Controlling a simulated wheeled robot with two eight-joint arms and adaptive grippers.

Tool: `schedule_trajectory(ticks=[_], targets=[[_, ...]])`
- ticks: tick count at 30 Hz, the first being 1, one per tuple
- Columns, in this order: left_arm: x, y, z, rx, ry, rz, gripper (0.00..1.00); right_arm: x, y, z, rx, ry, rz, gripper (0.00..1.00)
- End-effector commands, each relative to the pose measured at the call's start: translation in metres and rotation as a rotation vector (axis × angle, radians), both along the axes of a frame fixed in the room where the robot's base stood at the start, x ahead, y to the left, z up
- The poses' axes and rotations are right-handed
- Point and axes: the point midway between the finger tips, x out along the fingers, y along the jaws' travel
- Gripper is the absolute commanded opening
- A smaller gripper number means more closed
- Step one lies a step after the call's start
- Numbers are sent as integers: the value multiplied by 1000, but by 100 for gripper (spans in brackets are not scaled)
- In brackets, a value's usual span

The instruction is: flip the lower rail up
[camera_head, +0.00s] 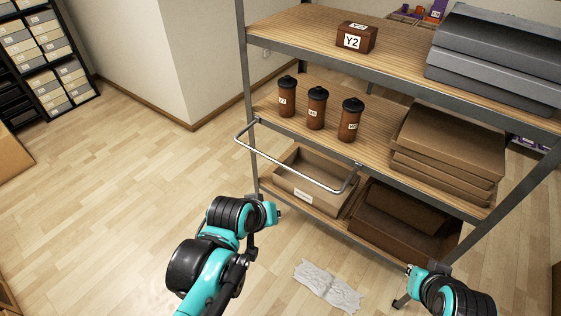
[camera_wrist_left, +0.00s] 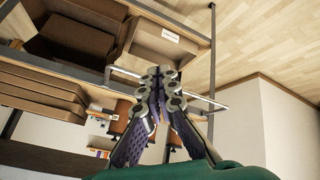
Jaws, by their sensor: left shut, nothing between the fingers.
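The lower rail (camera_head: 300,178) is a thin pale metal U-shaped bar at the middle shelf (camera_head: 385,140). It juts out from the shelf front, low and roughly level, above a cardboard box. In the left wrist view the rail (camera_wrist_left: 205,102) runs behind my left gripper (camera_wrist_left: 160,78), whose fingers are closed together and empty. I cannot tell whether the fingertips touch the rail. In the head view my left arm is in front of the shelf, below the rail, with its fingers mostly hidden. My right gripper (camera_head: 408,285) is low at the bottom right; its fingers are too unclear to judge.
Several brown bottles (camera_head: 317,108) stand on the middle shelf behind the rail. Flat cartons (camera_head: 445,150) are stacked to their right. An open cardboard box (camera_head: 310,190) sits on the bottom shelf. A crumpled white sheet (camera_head: 327,287) lies on the floor. Floor to the left is clear.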

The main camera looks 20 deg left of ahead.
Motion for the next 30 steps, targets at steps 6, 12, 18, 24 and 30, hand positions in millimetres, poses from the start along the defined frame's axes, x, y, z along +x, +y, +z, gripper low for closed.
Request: schedule_trajectory(ticks=[6, 12, 18, 24, 30], targets=[[55, 15, -25, -440, 8, 441, 0, 0, 0, -14, 0, 0, 0, 0], [99, 39, -51, -866, 33, 832, 0, 0, 0, -24, 0, 0, 0, 0], [135, 73, -81, -1305, 78, 1195, 0, 0, 0, -33, 0, 0, 0, 0], [156, 105, -108, -1684, 144, 1465, 0, 0, 0, -41, 0, 0, 0, 0], [162, 123, -122, -1893, 196, 1595, 0, 0, 0, -44, 0, 0, 0, 0]])
